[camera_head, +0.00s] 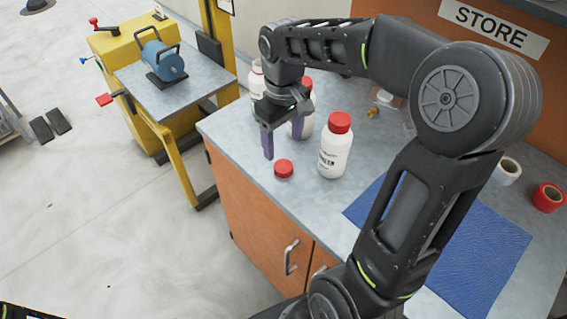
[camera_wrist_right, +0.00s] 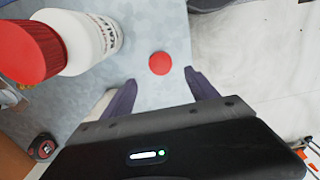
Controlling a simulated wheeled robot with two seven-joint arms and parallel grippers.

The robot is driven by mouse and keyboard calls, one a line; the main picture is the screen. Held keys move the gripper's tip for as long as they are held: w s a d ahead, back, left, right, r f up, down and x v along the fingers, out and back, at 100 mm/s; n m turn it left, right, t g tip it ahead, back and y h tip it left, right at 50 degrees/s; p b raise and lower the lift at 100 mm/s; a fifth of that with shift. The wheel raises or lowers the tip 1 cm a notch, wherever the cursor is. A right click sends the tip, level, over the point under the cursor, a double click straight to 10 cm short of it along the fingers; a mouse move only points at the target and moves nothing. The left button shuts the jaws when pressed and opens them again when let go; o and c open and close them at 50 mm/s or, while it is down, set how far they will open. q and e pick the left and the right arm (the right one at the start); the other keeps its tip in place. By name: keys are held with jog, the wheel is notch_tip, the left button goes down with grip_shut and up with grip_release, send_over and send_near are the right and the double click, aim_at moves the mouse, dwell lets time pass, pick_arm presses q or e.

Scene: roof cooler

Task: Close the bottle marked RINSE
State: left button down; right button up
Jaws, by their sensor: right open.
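A loose red cap (camera_head: 284,169) lies on the grey counter near its left edge; it also shows in the right wrist view (camera_wrist_right: 160,63). My right gripper (camera_head: 283,138) is open and empty, pointing down above the counter, with the cap in line with the gap between its fingers (camera_wrist_right: 160,79). A white bottle with a red cap (camera_head: 335,152) stands right of the loose cap. A second red-capped bottle (camera_head: 306,84) stands behind the gripper. A third white bottle (camera_head: 257,82), partly hidden, shows no red cap. I cannot read RINSE on any label. My left gripper is out of view.
A blue mat (camera_head: 480,255) covers the counter's right part, with a white roll (camera_head: 508,171) and red roll (camera_head: 548,197) near it. A small brass piece (camera_head: 373,112) lies behind the front bottle. A yellow cart (camera_head: 135,60) stands left across the floor.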

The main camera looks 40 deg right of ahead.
aim_at(283, 166)
jog(key=shift+f, duration=1.25)
jog(key=shift+s+f+p, duration=0.15)
jog(key=shift+f+p, duration=0.35)
jog(key=shift+f, duration=2.1)
jog(key=c, duration=1.4)
